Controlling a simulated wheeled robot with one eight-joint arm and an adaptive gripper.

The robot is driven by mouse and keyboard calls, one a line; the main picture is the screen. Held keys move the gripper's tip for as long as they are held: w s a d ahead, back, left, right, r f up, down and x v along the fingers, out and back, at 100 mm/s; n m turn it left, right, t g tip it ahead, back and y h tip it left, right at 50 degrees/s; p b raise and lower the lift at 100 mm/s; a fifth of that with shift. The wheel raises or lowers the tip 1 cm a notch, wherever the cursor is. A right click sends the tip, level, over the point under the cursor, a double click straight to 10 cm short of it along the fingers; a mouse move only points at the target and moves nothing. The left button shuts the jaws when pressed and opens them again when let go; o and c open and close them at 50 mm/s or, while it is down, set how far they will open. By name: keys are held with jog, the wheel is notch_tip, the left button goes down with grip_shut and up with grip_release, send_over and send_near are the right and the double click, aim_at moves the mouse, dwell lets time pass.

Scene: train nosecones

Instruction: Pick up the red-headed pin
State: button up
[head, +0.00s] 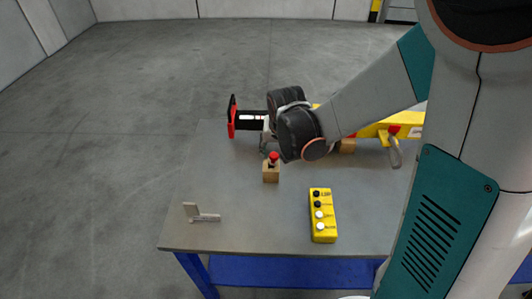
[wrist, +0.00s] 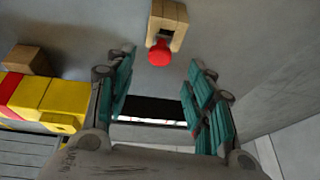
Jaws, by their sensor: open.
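The red-headed pin (head: 273,157) stands in a small wooden block (head: 271,173) near the middle of the table in the head view. In the wrist view, the red head of the pin (wrist: 159,53) shows at top centre, beside the wooden block (wrist: 168,20). My gripper (wrist: 162,60) is open, with a teal-padded finger on each side of the picture. The red head appears between the fingertips in that view, but no contact shows. The pin's shaft is mostly hidden. In the head view my wrist hides most of the gripper, just above and behind the pin.
A yellow button box (head: 322,217) is at the grey table's (head: 240,222) front. A metal L-shaped bracket (head: 200,213) lies front left. A black and red item (head: 233,118) is behind. A yellow object (head: 408,120) and another wooden block (head: 347,146) are at right.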

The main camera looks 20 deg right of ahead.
aim_at(274, 156)
jog(key=shift+b+x, duration=1.55)
jog(key=shift+x, duration=2)
jog(key=shift+s, duration=0.15)
grip_shut()
